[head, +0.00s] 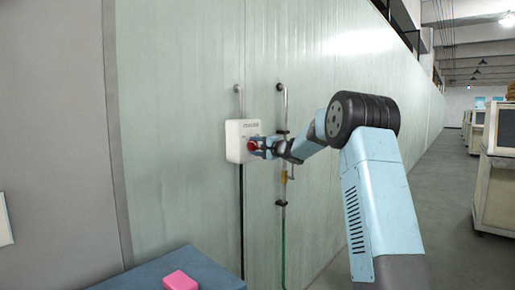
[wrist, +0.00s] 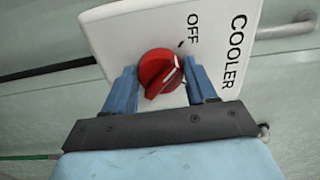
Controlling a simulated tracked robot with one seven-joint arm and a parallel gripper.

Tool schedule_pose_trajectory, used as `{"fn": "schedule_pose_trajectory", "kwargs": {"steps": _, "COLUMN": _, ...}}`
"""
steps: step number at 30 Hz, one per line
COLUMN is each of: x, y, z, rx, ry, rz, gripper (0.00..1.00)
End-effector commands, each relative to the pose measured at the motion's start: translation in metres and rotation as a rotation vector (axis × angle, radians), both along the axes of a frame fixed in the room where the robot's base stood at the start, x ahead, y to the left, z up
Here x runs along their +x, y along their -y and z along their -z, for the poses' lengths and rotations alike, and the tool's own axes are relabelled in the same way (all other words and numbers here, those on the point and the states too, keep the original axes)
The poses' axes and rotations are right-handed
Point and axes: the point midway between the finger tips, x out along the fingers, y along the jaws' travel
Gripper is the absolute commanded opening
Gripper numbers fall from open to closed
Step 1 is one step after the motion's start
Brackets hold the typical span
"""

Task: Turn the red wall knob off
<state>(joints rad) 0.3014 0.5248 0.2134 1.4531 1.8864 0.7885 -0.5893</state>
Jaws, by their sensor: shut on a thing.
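A white box (head: 234,132) is fixed on the pale green wall, with a red knob (head: 252,145) on its front. In the wrist view the box face (wrist: 115,35) reads "COOLER" and "OFF", with a short dark tick by "OFF". The red knob (wrist: 158,72) has a raised ridge with a white line at its upper right end, pointing roughly toward that tick. My gripper (head: 262,148) is at the knob. In the wrist view my gripper (wrist: 163,78) has one blue finger on each side of the knob, shut on it.
A dark cable runs down from the box. A vertical pipe (head: 284,105) with a yellow fitting stands on the wall just right of it. A blue-grey surface (head: 140,280) with a pink block (head: 180,281) is at lower left. Open floor (head: 445,235) and carts lie at right.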

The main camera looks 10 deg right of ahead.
Motion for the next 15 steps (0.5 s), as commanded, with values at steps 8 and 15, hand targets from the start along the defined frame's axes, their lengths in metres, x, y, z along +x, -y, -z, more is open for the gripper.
{"fn": "schedule_pose_trajectory", "kwargs": {"steps": 8, "x": 0.0, "y": -0.0002, "z": 0.0062, "rx": -0.005, "ry": -0.007, "rz": -0.001, "gripper": 0.26}}
{"fn": "schedule_pose_trajectory", "kwargs": {"steps": 15, "x": 0.0, "y": -0.0005, "z": 0.006, "rx": -0.004, "ry": -0.007, "rz": -0.001, "gripper": 0.7}}
